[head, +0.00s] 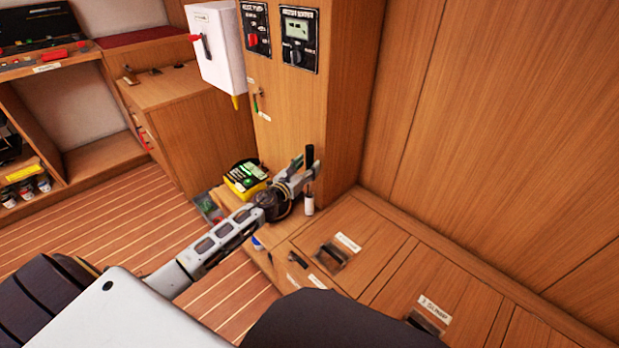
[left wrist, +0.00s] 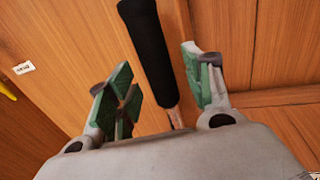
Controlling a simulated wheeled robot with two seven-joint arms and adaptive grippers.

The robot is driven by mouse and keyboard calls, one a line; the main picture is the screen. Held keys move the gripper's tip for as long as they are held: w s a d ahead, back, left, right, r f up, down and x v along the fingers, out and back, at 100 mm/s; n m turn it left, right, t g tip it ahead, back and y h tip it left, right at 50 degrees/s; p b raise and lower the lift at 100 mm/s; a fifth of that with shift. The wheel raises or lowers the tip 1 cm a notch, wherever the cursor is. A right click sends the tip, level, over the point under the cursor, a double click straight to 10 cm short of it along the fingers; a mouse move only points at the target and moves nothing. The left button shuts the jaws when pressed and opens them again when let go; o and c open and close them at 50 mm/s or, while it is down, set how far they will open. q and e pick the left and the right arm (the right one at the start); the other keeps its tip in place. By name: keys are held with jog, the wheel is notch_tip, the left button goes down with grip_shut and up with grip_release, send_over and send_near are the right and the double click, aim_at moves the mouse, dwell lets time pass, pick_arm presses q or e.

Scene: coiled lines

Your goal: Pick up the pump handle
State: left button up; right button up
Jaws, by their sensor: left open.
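The pump handle stands upright near the wooden column, its black grip (head: 309,156) showing above my left gripper (head: 299,172). A pale part shows below the gripper. In the left wrist view the black grip (left wrist: 148,50) and its thin metal shaft lie between the two green-padded fingers of my left gripper (left wrist: 157,82). The fingers are open, with a gap on each side of the handle. The handle's foot is hidden behind the gripper body in that view. My right gripper is not in view.
A yellow and black box (head: 245,180) with green parts stands just left of the gripper. The wooden column (head: 290,110) with switch panels rises close behind. A white box (head: 216,48) hangs on it. The locker top (head: 360,225) to the right is mostly clear.

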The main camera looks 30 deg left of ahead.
pick_arm(q)
jog(key=shift+w+d, duration=0.1)
jog(key=shift+w, duration=0.7)
jog(key=shift+c, duration=0.4)
grip_shut()
jog(key=shift+r, duration=0.15)
